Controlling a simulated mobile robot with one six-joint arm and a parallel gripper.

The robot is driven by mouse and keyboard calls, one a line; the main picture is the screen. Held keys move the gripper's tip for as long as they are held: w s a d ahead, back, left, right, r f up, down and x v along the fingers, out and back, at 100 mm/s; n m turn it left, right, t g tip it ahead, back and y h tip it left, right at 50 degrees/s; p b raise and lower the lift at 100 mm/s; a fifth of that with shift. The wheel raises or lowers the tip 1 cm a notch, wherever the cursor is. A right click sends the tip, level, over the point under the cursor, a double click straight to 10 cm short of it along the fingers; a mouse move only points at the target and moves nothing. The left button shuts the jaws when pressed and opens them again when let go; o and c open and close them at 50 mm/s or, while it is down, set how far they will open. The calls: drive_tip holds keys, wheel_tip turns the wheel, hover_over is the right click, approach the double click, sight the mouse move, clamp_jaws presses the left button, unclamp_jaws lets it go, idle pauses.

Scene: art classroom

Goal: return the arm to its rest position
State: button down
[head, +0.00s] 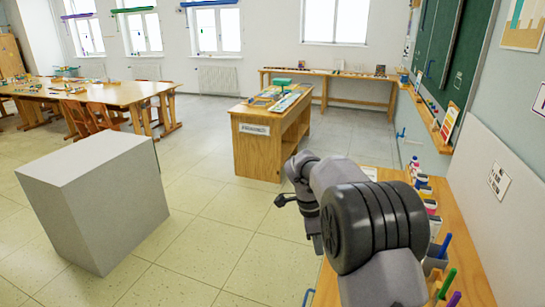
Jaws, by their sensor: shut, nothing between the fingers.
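My arm reaches up from the lower right of the head view, with thick grey links and a dark ribbed joint. My gripper (282,201) is the small dark end at the arm's left side. It is shut and empty, held in the air left of the near wooden counter (328,285). It appears in front of the open floor, touching nothing that I can see. Part of the counter is hidden behind my arm.
Bottles and pen holders (432,207) line the counter's right side, close to my arm. A grey block (75,205) stands on the left. A wooden desk (258,150) stands ahead. Tables (125,93) and chairs are at the far left. The tiled floor between is clear.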

drive_tip(key=s+a+r+n+t+y, duration=0.25)
drive_tip(key=s+r+n, duration=0.55)
drive_tip(key=s+r, duration=0.75)
drive_tip(key=s+a+f+n+t+y, duration=0.1)
drive_tip(key=s+n+t, duration=0.1)
drive_tip(key=s, duration=0.6)
drive_tip(key=s+a+f+n+t+y+b, duration=0.1)
drive_tip(key=s+n, duration=0.3)
drive_tip(key=s, duration=0.5)
drive_tip(key=shift+a+f+n+t+b, duration=0.35)
drive_tip(key=shift+a+f, duration=0.2)
drive_tip(key=shift+f, duration=0.25)
